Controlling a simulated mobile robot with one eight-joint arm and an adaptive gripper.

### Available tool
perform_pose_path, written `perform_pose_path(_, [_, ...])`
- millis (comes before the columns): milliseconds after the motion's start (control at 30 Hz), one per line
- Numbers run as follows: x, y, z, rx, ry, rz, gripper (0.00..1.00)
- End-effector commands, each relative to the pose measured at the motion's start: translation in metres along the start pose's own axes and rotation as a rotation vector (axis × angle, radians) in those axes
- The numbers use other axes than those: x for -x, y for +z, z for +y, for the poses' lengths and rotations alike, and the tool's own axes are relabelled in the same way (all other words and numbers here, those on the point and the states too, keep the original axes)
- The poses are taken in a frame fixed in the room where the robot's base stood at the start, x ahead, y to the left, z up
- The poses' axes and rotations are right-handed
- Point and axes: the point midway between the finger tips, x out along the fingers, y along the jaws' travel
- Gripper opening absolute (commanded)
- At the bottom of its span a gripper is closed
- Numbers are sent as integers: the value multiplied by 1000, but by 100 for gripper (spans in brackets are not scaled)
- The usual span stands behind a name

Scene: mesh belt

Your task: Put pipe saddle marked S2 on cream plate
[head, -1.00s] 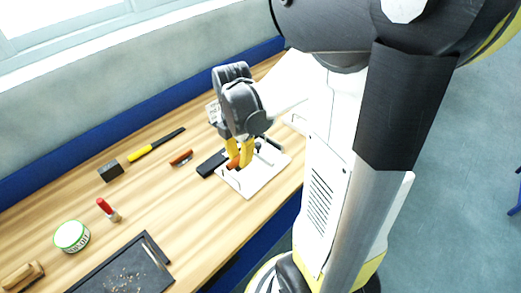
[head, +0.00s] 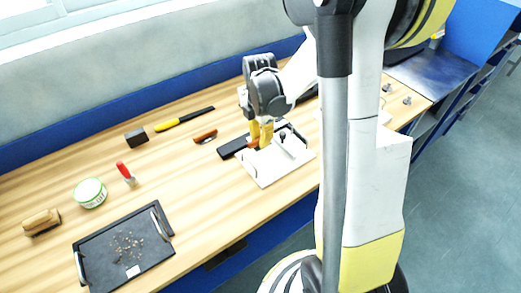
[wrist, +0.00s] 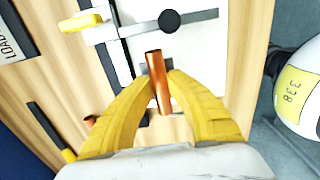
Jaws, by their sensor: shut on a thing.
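My gripper (head: 260,143) is shut on a copper-coloured pipe saddle (wrist: 159,85), which sits between its yellow fingertips in the wrist view (wrist: 157,80). I cannot read a mark on it. The fingers point down over the left part of the cream plate (head: 264,178); I cannot tell whether the saddle touches the plate. The plate also shows in the wrist view (wrist: 200,48), bearing a grey bar and a dark round knob (wrist: 169,20). A second copper-coloured piece (head: 206,136) lies on the table to the left of the gripper.
A yellow-and-black tool (head: 182,119), a black block (head: 136,137), a red-topped item (head: 125,172), a round green-rimmed tin (head: 90,193), a brush (head: 42,222) and a black tray (head: 105,275) stand left. Bare wood lies between.

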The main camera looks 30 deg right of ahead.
Motion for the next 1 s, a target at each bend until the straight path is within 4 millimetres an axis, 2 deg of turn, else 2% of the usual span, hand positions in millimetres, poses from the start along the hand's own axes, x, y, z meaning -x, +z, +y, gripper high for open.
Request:
perform_pose_path(300, [-40, 0, 1, -1, 0, 0, 0])
perform_pose_path(667, [-44, 0, 1, 0, 0, 0, 0])
perform_pose_path(700, [-44, 0, 1, 0, 0, 0, 23])
perform_pose_path(733, [-43, 0, 1, 0, 0, 0, 32])
perform_pose_path(767, [-43, 0, 1, 0, 0, 0, 37])
perform_pose_path(1000, [-43, 0, 1, 0, 0, 0, 37])
